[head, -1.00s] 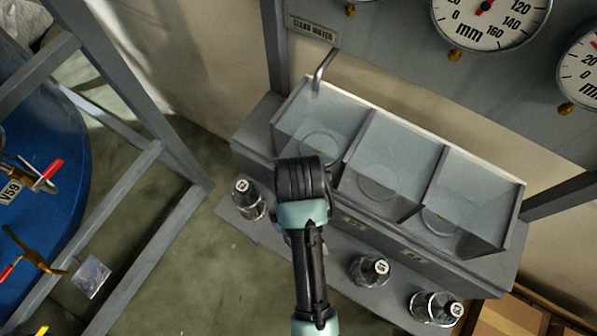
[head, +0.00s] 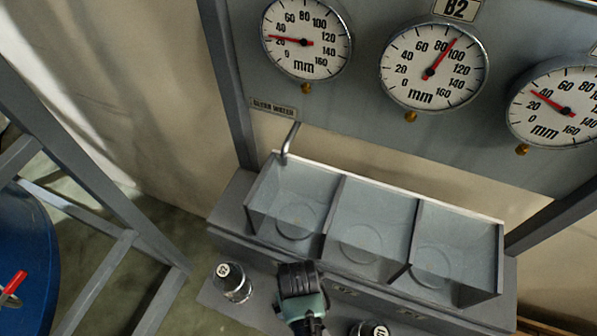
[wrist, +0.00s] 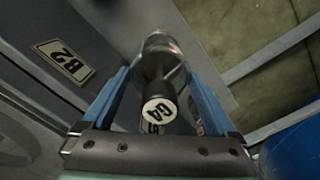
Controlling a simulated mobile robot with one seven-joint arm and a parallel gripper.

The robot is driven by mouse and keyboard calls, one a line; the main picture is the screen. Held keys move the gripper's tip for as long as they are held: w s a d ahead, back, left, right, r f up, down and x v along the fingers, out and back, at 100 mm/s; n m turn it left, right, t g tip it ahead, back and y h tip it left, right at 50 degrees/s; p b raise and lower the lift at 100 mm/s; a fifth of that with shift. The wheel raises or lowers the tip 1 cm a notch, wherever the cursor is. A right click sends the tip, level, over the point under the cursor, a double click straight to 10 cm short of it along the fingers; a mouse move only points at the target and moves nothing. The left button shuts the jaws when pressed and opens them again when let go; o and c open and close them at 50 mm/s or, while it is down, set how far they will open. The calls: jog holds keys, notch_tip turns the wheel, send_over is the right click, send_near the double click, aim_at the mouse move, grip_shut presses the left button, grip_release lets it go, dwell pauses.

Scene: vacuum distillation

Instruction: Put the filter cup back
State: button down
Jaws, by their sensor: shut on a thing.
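One glass cup (head: 232,283) with a black, labelled knob stands on the ledge to the left of my gripper. Another cup (head: 370,329) is to the right, cut by the lower frame edge.
The grey basin has three open, clear-walled compartments, with a bent spout (head: 289,143) over the left one. Pressure gauges (head: 433,66) hang on the panel behind. A grey frame (head: 110,270) and a blue tank (head: 25,250) stand at the left.

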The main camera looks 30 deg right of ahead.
jog(key=shift+w+f, duration=0.1)
jog(key=shift+f, duration=0.2)
grip_release()
notch_tip(320, 180, up, 12)
jog(key=shift+r, duration=0.15)
dwell(0.4)
dwell(0.4)
